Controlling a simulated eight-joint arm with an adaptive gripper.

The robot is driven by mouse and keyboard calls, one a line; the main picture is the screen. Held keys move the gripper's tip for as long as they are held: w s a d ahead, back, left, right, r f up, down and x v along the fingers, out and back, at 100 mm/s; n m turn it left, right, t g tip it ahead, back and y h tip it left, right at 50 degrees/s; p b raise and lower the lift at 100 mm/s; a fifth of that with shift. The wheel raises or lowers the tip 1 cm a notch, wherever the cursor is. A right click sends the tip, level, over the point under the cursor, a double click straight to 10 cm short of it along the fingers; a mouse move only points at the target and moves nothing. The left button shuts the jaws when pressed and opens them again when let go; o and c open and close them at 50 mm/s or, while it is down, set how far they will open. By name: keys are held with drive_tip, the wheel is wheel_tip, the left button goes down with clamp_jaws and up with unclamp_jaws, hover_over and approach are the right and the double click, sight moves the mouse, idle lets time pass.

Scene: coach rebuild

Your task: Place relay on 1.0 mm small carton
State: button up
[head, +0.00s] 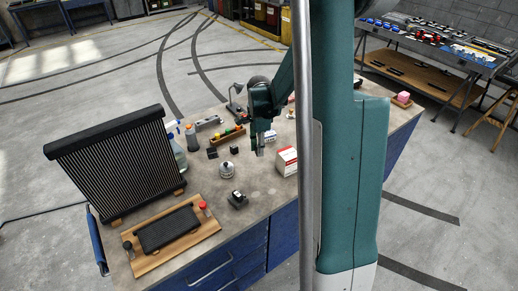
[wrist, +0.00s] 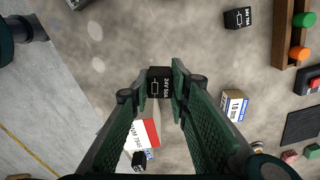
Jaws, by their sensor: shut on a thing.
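My gripper (wrist: 163,78) is shut on a black relay (wrist: 159,83) with white lettering, held between the fingertips above the bench in the wrist view. In the head view my gripper (head: 258,149) hangs over the bench; the held relay is hard to make out there. The 1.0 mm small carton (wrist: 234,105), white and blue with a brown side, lies to the right of my right finger, apart from the relay. In the head view a small white-blue carton (head: 270,136) shows just right of the gripper. Another black relay (wrist: 236,20) lies at the upper right.
A larger red-and-white carton (wrist: 146,131) stands below the held relay in the wrist view; it also shows in the head view (head: 286,162).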

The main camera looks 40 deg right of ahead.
drive_tip(key=shift+d, duration=0.1)
drive_tip(key=w+d+r+n, duration=0.2)
drive_tip(key=w+d, duration=0.5)
drive_tip(key=d, duration=0.1)
drive_tip(key=w+d+r+n+p, duration=0.1)
drive_tip(key=w+d+r, duration=0.1)
drive_tip(key=w+d, duration=0.5)
drive_tip(key=shift+d+r+n, duration=0.4)
drive_tip(key=shift+d, duration=0.15)
drive_tip(key=shift+w+f, duration=0.1)
drive_tip(key=shift+f, duration=0.05)
hover_over(269, 133)
drive_tip(key=shift+w+a+f+p, duration=0.1)
drive_tip(key=shift+f+p, duration=0.25)
drive_tip(key=shift+f, duration=2.65)
drive_tip(key=shift+f, duration=1.85)
drive_tip(key=shift+f, duration=0.2)
drive_tip(key=o, duration=0.9)
